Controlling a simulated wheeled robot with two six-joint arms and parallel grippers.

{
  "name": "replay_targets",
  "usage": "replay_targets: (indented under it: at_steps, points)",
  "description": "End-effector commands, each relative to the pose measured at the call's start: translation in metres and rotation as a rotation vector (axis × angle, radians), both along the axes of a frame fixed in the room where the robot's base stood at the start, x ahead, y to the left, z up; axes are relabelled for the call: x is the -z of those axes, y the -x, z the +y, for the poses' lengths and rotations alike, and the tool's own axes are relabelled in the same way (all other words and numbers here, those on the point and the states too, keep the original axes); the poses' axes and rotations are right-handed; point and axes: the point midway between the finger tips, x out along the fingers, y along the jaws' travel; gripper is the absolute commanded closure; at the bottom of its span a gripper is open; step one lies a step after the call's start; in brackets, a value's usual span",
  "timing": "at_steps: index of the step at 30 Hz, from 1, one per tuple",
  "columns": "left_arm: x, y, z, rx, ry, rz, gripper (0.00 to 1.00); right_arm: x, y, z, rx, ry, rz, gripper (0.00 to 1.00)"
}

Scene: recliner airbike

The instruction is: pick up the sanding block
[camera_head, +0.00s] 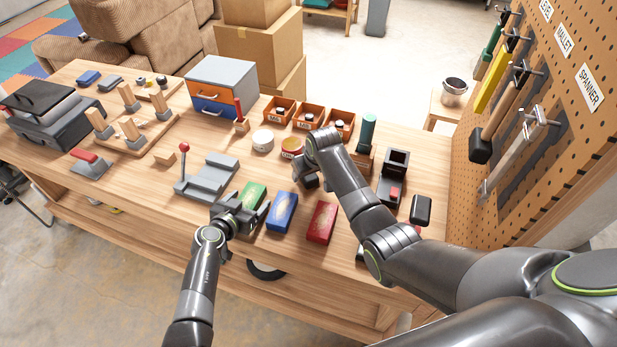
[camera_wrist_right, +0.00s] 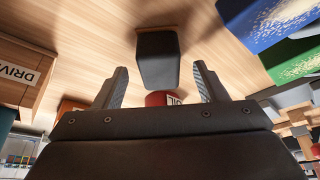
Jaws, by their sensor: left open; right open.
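A dark grey block with a thin brown edge, which looks like the sanding block (camera_wrist_right: 158,60), stands on the wooden bench top in the right wrist view. My right gripper (camera_wrist_right: 158,85) is open, with one finger to each side of the block's near end; I see no grip on it. In the head view the right gripper (camera_head: 307,179) points down at the bench beyond the coloured boxes, and its own wrist mostly hides the block. My left gripper (camera_head: 243,213) is open and empty, beside the green box (camera_head: 254,193).
A blue box (camera_head: 282,212) and a red box (camera_head: 321,222) lie near the front edge. Orange bins (camera_head: 310,116), round tins (camera_head: 263,140) and a grey lever tool (camera_head: 208,177) stand around. A black holder (camera_head: 394,178) is at right, near a tool pegboard (camera_head: 560,120).

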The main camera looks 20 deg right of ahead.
Motion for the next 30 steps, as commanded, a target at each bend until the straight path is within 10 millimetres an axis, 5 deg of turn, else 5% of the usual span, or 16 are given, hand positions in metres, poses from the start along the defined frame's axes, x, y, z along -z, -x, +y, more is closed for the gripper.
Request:
replay_targets:
  at_steps: [15,27,30]
  points:
    - [0.000,0.000,0.000,0.000,0.000,0.000,0.18,0.015,-0.006,0.001,0.000,-0.001,0.000,0.36]
    - [0.000,0.000,0.000,0.000,0.000,0.000,0.18,0.015,-0.006,0.001,0.000,-0.001,-0.001,0.88]
    - [0.000,0.000,0.000,0.000,0.000,0.000,0.18,0.015,-0.006,0.001,0.000,-0.001,-0.001,0.89]
